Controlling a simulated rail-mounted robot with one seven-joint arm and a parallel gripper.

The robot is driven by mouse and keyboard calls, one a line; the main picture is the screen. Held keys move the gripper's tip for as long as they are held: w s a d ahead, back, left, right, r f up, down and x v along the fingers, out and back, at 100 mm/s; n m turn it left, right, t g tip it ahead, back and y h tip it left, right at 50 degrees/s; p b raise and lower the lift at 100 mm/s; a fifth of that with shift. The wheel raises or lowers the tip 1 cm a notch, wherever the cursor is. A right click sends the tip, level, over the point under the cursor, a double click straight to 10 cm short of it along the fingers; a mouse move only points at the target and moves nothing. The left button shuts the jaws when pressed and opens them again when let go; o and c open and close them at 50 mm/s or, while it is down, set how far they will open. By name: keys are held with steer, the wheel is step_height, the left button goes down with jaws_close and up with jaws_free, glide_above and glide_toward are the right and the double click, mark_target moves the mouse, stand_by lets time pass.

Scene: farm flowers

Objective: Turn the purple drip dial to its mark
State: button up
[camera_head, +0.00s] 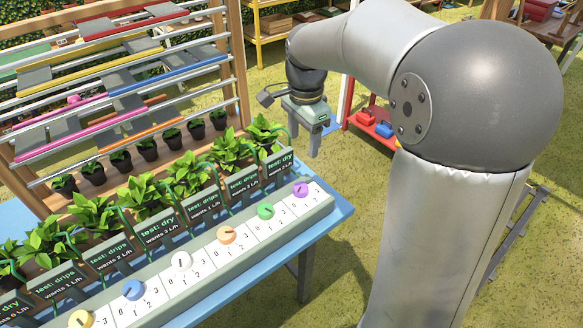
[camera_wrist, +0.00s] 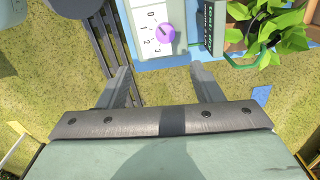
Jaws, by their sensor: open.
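The purple dial (camera_head: 301,189) is the last knob at the right end of a row of coloured dials on a long pale box. In the wrist view the purple dial (camera_wrist: 165,33) sits beside a white scale numbered 0 to 3, with a short dark line on its face. I cannot tell exactly which number that line points to. My gripper (camera_head: 304,145) hangs in the air above and behind the right end of the box, apart from the dial. In the wrist view my gripper (camera_wrist: 160,70) is open and empty, with the dial beyond its fingertips.
Other dials, including green (camera_head: 265,211), orange (camera_head: 226,235), white (camera_head: 181,261) and blue (camera_head: 133,290), line the box. Dark signs (camera_head: 278,165) and leafy plants (camera_head: 229,148) stand behind them. The blue table (camera_head: 340,208) ends just right of the box. Grass lies beyond.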

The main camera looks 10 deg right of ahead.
steer(key=w, duration=0.1)
glide_toward(300, 187)
steer(key=shift+m, duration=0.4)
step_height(300, 187, down, 9)
steer(key=shift+r, duration=0.1)
steer(key=c, duration=1)
